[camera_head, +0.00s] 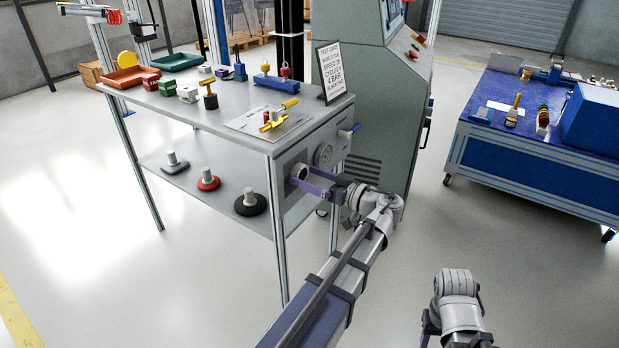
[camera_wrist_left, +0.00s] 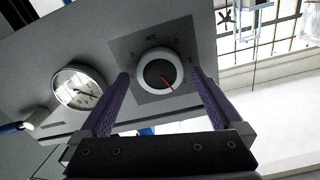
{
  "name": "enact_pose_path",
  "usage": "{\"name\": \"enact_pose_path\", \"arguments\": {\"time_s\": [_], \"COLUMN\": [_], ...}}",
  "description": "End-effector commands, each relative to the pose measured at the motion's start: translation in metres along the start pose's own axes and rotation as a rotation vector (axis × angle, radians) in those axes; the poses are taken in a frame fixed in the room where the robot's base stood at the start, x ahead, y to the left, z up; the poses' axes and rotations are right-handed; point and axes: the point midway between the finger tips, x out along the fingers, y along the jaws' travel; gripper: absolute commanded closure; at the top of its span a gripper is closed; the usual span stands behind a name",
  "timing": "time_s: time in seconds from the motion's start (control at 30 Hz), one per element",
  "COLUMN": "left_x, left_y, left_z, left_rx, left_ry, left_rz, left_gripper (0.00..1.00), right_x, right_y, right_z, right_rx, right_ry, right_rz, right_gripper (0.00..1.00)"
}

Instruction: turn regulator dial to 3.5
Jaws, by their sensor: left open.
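The regulator dial (camera_head: 299,172) is on the grey front panel at the end of the workbench, and my left gripper (camera_head: 306,184) is in front of it. In the left wrist view the dial (camera_wrist_left: 151,71) is a dark knob in a white ring on a square scale plate.
A round pressure gauge (camera_head: 323,154) sits beside the dial, with a blue-handled valve (camera_head: 350,131) beyond it. A sign (camera_head: 331,73) stands on the bench (camera_head: 215,117). A grey cabinet (camera_head: 375,100) is close behind; a blue cart (camera_head: 540,165) is at right.

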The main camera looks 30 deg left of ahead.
Motion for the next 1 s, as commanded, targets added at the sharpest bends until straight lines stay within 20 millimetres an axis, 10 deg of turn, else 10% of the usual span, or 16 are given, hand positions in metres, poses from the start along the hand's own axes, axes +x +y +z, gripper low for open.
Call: {"name": "enact_pose_path", "arguments": {"time_s": [0.27, 1.0], "left_x": [0.0008, 0.0005], "left_y": [0.0, 0.0], "left_z": [0.0, 0.0001], "left_rx": [0.0, 0.0], "left_ry": [0.0, 0.0], "left_rz": [0.0, 0.0], "left_gripper": [0.02, 0.82], "right_x": [0.0, 0.0], "right_y": [0.0, 0.0], "right_z": [0.0, 0.0], "right_rx": [0.0, 0.0], "right_ry": [0.0, 0.0], "right_rz": [0.0, 0.0], "right_gripper": [0.5, 0.5]}}
